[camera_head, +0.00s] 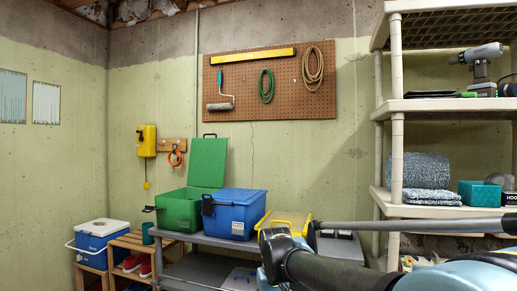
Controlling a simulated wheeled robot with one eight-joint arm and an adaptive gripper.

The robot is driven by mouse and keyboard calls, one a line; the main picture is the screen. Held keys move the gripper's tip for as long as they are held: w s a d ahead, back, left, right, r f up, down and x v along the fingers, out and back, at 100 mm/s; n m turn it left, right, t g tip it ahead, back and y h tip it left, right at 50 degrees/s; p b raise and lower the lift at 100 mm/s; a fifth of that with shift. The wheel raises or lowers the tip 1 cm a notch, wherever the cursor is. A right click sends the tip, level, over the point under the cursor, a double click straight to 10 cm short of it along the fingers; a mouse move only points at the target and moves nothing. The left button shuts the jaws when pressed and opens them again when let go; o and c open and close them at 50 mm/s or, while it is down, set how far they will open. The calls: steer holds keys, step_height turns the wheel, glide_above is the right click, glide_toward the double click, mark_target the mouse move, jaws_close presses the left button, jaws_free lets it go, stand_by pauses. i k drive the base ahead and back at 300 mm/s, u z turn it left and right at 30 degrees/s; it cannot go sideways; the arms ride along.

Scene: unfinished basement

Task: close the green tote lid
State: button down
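The green tote (179,212) stands on a grey bench at the middle left, in front of the back wall. Its green lid (207,162) is open and stands nearly upright at the tote's back edge, with a dark handle at its top. A dark latch sticks out at the tote's left side. Parts of my arm reach in from the right and cover the lower right. My gripper cannot be made out in this view.
A blue tote (234,213) with its lid shut stands close to the green tote's right side. A yellow-lidded box (286,221) is farther right, partly behind my arm. A blue cooler (100,235) and a wooden crate (133,244) are at left. A shelf unit (396,150) stands at right.

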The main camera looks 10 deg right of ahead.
mark_target(208, 159)
steer(key=u, duration=0.05)
steer(key=i, duration=0.85)
steer(key=u, duration=0.2)
